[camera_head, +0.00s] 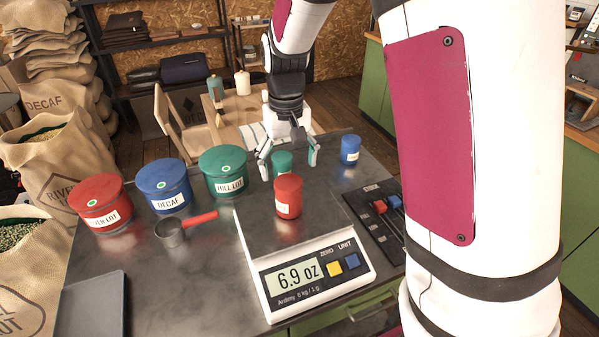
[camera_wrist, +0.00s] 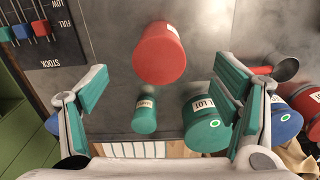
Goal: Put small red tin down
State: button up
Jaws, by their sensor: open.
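The small red tin (camera_head: 288,197) stands upright on the dark plate of the scale (camera_head: 259,272), whose display reads 6.9 oz. In the wrist view the red tin (camera_wrist: 158,55) is seen from above, beyond and between the finger ends. My gripper (camera_head: 287,163) is open and empty, with its fingers spread. It is over the back of the counter, behind the red tin in the head view. A small green tin (camera_head: 283,161) shows between the fingers there and also in the wrist view (camera_wrist: 145,115). I cannot tell how high the fingers are above it.
Large red (camera_head: 100,202), blue (camera_head: 164,186) and green (camera_head: 223,171) tins stand left on the counter, with a red-handled scoop (camera_head: 171,232) before them. A small blue tin (camera_head: 350,149) stands back right, above a slider board (camera_head: 377,213). A grey tray (camera_head: 92,306) lies front left.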

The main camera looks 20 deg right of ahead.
jog(key=s+r+t, duration=0.2)
jog(key=s+r, duration=0.5)
jog(key=s, duration=0.4)
jog(key=s+r+t, duration=0.3)
jog(key=s+r, duration=0.5)
jog(key=s, duration=0.3)
jog(key=shift+s+r+n+t, duration=0.25)
jog(key=shift+s+n+t, duration=0.05)
jog(key=shift+n, duration=0.1)
